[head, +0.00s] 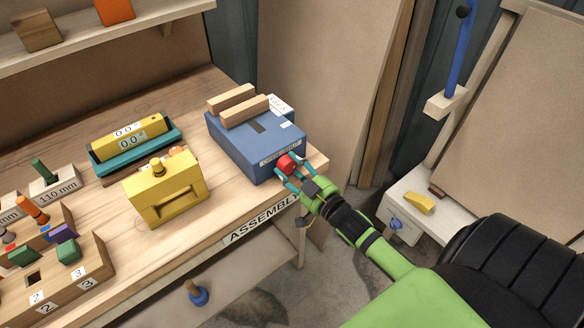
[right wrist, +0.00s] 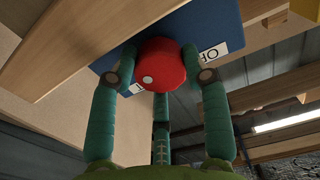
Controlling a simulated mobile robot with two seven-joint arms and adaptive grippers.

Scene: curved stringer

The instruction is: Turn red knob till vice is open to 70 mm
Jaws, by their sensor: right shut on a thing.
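The vice (head: 256,138) is a blue box with two wooden jaws (head: 238,105) on top, near the right end of the bench. The jaws stand a small gap apart; the exact opening cannot be read. The red knob (head: 286,163) is on the vice's front face. My right gripper (head: 288,170) is shut on the red knob, with its teal fingers around it. In the right wrist view the knob (right wrist: 160,65) sits between the fingers, with a white dot left of its middle. My left gripper is not in view.
A yellow block with a handle (head: 166,188) and a teal tray with yellow displays (head: 136,143) stand left of the vice. Wooden holders with coloured pegs (head: 58,258) fill the bench's left end. The bench's front edge bears an ASSEMBLY label (head: 262,218).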

